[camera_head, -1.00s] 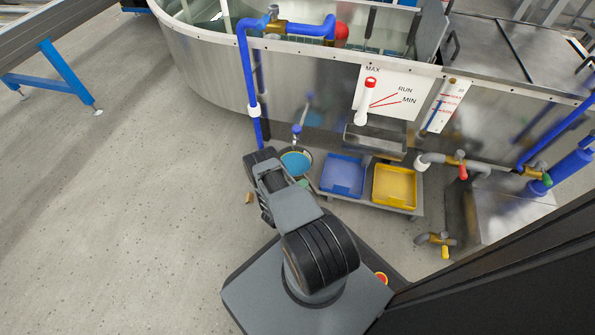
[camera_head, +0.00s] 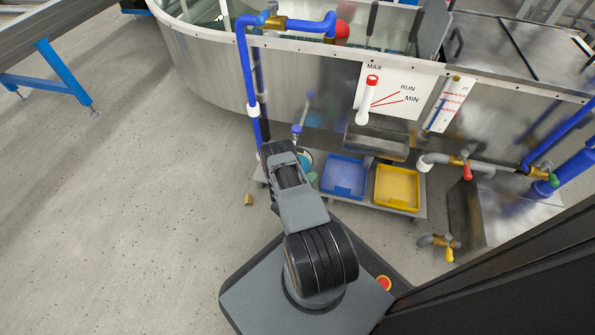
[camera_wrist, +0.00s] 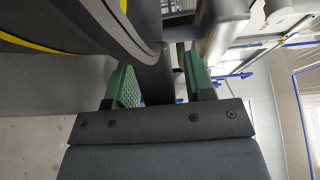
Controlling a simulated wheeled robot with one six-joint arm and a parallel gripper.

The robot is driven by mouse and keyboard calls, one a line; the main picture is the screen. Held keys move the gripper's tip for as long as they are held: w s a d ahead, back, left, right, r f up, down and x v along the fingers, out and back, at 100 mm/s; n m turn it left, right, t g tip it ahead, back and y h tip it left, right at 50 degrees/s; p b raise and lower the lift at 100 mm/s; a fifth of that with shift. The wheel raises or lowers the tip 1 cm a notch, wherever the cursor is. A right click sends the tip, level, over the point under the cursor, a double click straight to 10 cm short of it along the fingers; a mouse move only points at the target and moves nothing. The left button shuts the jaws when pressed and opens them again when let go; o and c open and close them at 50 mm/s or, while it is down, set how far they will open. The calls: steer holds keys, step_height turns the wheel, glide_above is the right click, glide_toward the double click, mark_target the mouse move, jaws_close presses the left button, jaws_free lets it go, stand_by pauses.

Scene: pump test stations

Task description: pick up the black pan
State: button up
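I cannot clearly make out a black pan. A round dark-rimmed vessel with blue inside (camera_head: 306,158) shows beside the blue tray in the head view, mostly covered by my arm. My gripper (camera_wrist: 160,75) shows in the wrist view with its two green-padded fingers apart. A dark strip lies between the fingers; I cannot tell whether it is an object or part of the gripper. A large dark curved surface with a yellow line (camera_wrist: 75,35) fills the upper left there.
A blue tray (camera_head: 343,177) and a yellow tray (camera_head: 397,188) sit on a low cart. Behind them stands a metal tank (camera_head: 205,60) with a blue pipe (camera_head: 250,85). Valves (camera_head: 466,171) stick out at the right. A small brown block (camera_head: 249,199) lies on open floor.

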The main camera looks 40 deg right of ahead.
jaws_close()
steer(key=shift+r, duration=0.1)
stand_by(0.5)
